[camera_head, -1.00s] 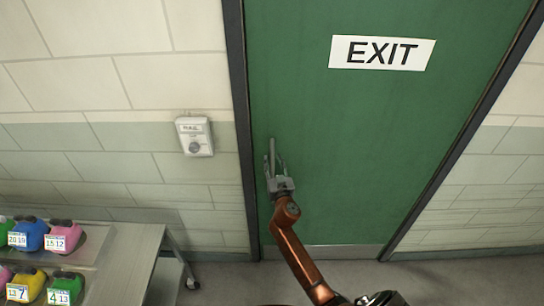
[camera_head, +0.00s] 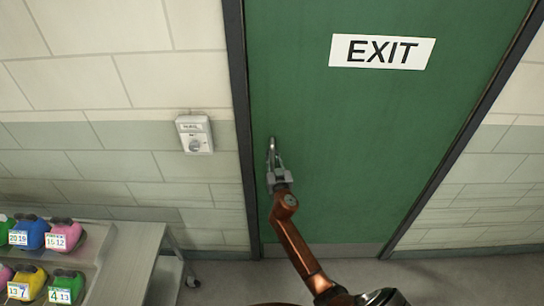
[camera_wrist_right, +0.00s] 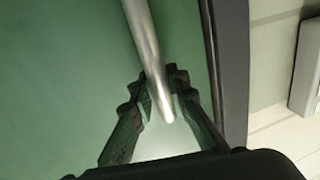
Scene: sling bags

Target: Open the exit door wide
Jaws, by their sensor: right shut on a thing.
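The green exit door (camera_head: 350,150) stands shut in its dark frame in the head view, with a white EXIT sign (camera_head: 382,52) on it. Its silver bar handle (camera_head: 271,145) is near the door's left edge; the bar also shows large in the right wrist view (camera_wrist_right: 144,35). My right gripper (camera_head: 275,163) is at the lower part of the handle. In the wrist view its two dark fingers (camera_wrist_right: 160,85) lie on either side of the bar's lower end, shut on it. My left gripper is not in view.
A small white wall box (camera_head: 195,135) with a round knob is left of the door frame. A grey wheeled table (camera_head: 130,255) with several colourful numbered bags stands at the lower left. The grey floor (camera_head: 470,275) right of my arm is clear.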

